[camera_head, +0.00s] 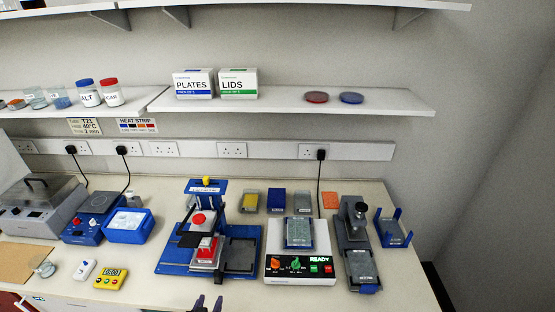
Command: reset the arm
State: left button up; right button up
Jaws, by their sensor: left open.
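My left gripper (208,304) shows only as two dark fingertips at the bottom edge of the head view. The tips stand apart with nothing visible between them. They are in front of the bench's front edge, below the blue press-like device (168,262). The rest of the left arm is out of frame. My right gripper is not in view.
The bench (150,286) carries a white device with a lit READY panel (300,267), a grey press (354,232), a blue rack (392,228), a blue tray (130,227) and a yellow timer (110,279). Shelves (300,100) hang above. Clear floor space is not visible.

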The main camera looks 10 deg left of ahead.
pick_arm(q)
jog(key=s+d+r+m+g+h, duration=0.1)
jog(key=s+d+r+g, duration=0.15)
jog(key=s, duration=0.55)
jog(key=s+d+r+m+g, duration=0.15)
jog(key=s+g, duration=0.25)
jog(key=s, duration=0.4)
jog(key=s+d+r+m+g+h, duration=0.1)
jog(key=s+d+r+g, duration=0.15)
jog(key=s, duration=0.65)
notch_tip(320, 180, up, 14)
jog(key=p, duration=1.4)
jog(key=shift+a+p, duration=0.3)
